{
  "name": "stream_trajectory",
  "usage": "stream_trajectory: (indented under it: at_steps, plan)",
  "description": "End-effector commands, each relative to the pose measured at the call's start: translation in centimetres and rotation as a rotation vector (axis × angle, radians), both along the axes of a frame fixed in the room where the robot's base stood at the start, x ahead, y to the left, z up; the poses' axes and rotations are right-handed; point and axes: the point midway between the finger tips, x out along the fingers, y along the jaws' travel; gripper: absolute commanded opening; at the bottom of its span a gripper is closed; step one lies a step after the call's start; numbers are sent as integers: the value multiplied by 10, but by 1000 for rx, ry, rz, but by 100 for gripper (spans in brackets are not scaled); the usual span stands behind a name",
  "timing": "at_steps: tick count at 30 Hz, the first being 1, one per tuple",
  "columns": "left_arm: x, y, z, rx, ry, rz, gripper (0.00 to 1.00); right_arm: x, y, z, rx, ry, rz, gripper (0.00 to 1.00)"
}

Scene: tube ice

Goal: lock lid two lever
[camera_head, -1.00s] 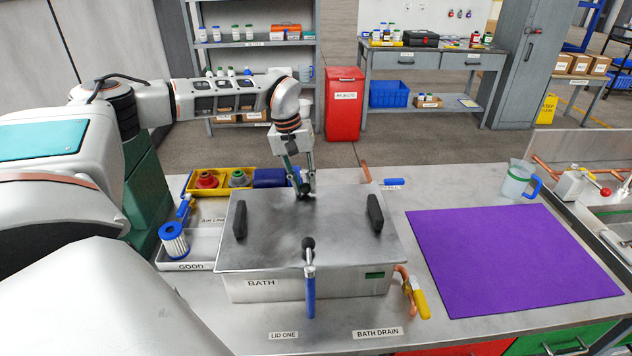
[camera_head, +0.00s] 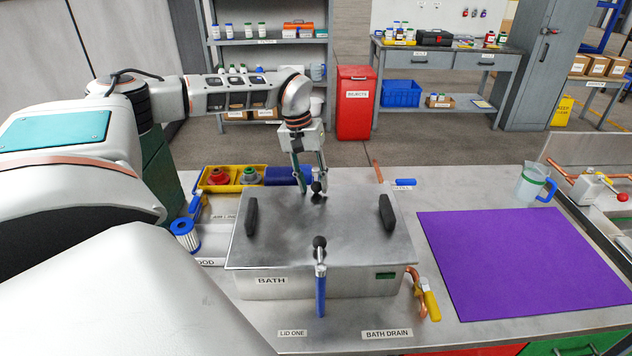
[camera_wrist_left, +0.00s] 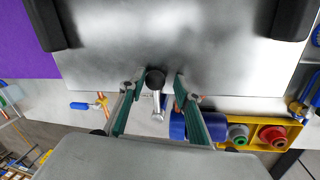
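The steel bath (camera_head: 340,284) has its lid (camera_head: 290,222) on, with a black handle at each side, left (camera_head: 252,217) and right (camera_head: 387,212). The front lever (camera_head: 320,290) has a blue grip pointing down the bath's front and a black knob (camera_head: 319,241) by the lid's front edge. At the rear edge another black knob (camera_head: 317,187) shows; in the left wrist view this knob (camera_wrist_left: 155,79) has a short metal rod. My left gripper (camera_head: 312,188) is open, its fingers on either side of the rear knob with gaps visible. The right gripper is out of view.
A yellow tray (camera_head: 232,187) with red and green fittings and a blue item stands behind left. A blue-ended filter (camera_head: 185,235) is left of the bath. A yellow drain valve (camera_head: 431,305) is at front right. A purple mat (camera_head: 520,260) lies clear at right, with a jug (camera_head: 530,183) behind.

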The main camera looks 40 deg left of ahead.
Motion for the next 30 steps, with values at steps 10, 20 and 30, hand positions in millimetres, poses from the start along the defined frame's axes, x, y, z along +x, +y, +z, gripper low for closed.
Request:
stream_trajectory:
  at_steps: [10, 20, 30]
  plan:
    - [1, -2, 1, -1, -4, -3, 38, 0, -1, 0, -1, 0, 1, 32]
    - [0, 3, 31, -2, -9, -2, 38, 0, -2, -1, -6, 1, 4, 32]
    - [-7, 15, 95, -1, -7, -1, 38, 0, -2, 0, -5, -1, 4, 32]
